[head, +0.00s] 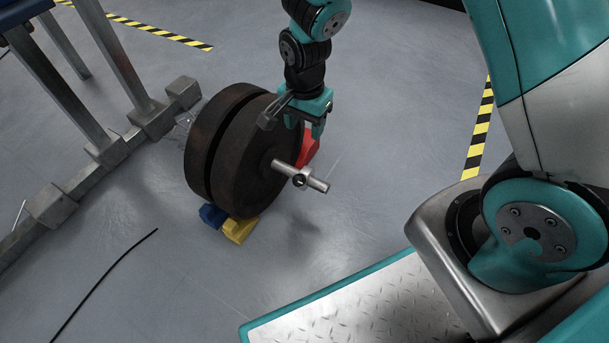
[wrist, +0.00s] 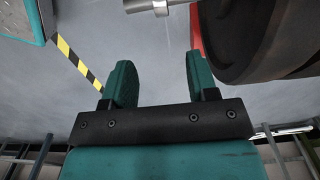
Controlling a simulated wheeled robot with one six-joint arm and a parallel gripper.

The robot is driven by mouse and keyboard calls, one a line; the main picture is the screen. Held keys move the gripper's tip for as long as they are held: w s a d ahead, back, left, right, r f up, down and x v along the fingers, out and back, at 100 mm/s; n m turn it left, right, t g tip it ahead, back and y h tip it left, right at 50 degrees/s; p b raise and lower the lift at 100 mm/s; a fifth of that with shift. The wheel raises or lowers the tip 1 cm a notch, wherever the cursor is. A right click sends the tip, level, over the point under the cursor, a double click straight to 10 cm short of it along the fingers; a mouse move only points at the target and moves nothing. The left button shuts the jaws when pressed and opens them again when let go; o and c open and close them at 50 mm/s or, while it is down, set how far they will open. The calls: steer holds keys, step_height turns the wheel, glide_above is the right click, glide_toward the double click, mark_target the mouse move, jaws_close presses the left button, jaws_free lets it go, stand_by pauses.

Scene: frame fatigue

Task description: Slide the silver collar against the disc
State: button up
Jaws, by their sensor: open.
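Two dark, worn discs stand upright side by side; the near disc (head: 250,165) has a silver bar (head: 320,185) sticking out of its middle. The silver collar (head: 299,181), with a dark round screw, sits around the bar, apart from the disc's face. My gripper (head: 305,124) is above and behind the bar, by the near disc's upper right edge. In the wrist view my gripper (wrist: 160,80) is open, with nothing between its fingers. There the near disc (wrist: 240,40) is at upper right, and the bar (wrist: 140,5) is cut off by the top edge.
A red block (head: 309,148) is by the disc's right side, partly hidden. Blue (head: 212,215) and yellow (head: 240,229) blocks lie at the discs' foot. A metal frame (head: 125,140) stands at left. A black cable (head: 105,280) lies on the floor. Floor right of the bar is clear.

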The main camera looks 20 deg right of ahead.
mark_target(305, 172)
step_height(305, 172, down, 16)
steer(key=b, duration=0.9)
steer(key=shift+f, duration=0.15)
